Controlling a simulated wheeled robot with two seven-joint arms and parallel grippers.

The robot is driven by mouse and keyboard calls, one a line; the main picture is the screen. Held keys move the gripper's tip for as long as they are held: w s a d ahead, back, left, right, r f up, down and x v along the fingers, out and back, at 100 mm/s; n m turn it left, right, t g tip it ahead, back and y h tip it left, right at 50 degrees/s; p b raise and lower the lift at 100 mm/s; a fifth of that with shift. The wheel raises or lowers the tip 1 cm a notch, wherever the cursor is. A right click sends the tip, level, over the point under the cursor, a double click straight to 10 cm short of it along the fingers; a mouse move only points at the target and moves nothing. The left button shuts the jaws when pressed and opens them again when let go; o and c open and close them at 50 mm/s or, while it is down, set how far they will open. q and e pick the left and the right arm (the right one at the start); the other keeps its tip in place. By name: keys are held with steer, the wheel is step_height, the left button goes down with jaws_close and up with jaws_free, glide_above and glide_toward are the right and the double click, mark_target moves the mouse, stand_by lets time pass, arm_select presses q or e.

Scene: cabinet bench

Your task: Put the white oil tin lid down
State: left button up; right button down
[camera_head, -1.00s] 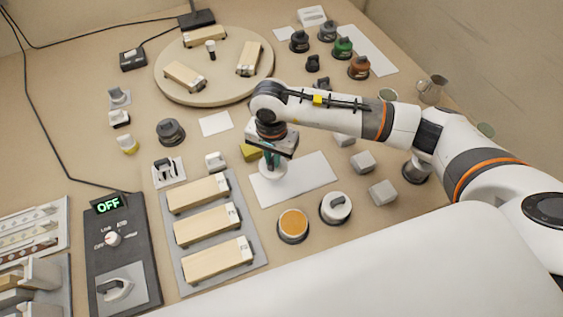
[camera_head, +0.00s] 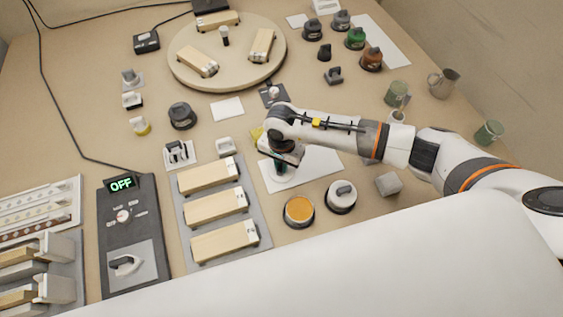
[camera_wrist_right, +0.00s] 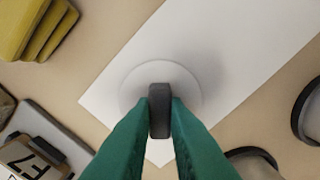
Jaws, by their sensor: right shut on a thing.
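My right gripper (camera_head: 281,164) is shut on the dark knob (camera_wrist_right: 160,112) of the white oil tin lid (camera_head: 284,178). The wrist view shows the green fingers (camera_wrist_right: 160,122) on both sides of the knob and the round lid (camera_wrist_right: 187,82) below it. The lid is level over the white sheet (camera_head: 318,165), very close to it or touching; I cannot tell which. An open tin with orange contents (camera_head: 299,210) stands in front of the sheet. My left gripper is not in view.
A yellow stepped block (camera_wrist_right: 32,25) lies close behind the sheet. A grey tray (camera_head: 253,232) with several wooden blocks is on the left. The sheet's right part is bare.

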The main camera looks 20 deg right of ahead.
steer(key=c, duration=1.4)
jaws_free()
steer(key=shift+c, duration=0.2)
steer(key=shift+r, duration=0.25)
step_height(320, 180, up, 12)
steer(key=b, duration=0.1)
steer(key=shift+f+b, duration=0.15)
steer(key=shift+b, duration=0.25)
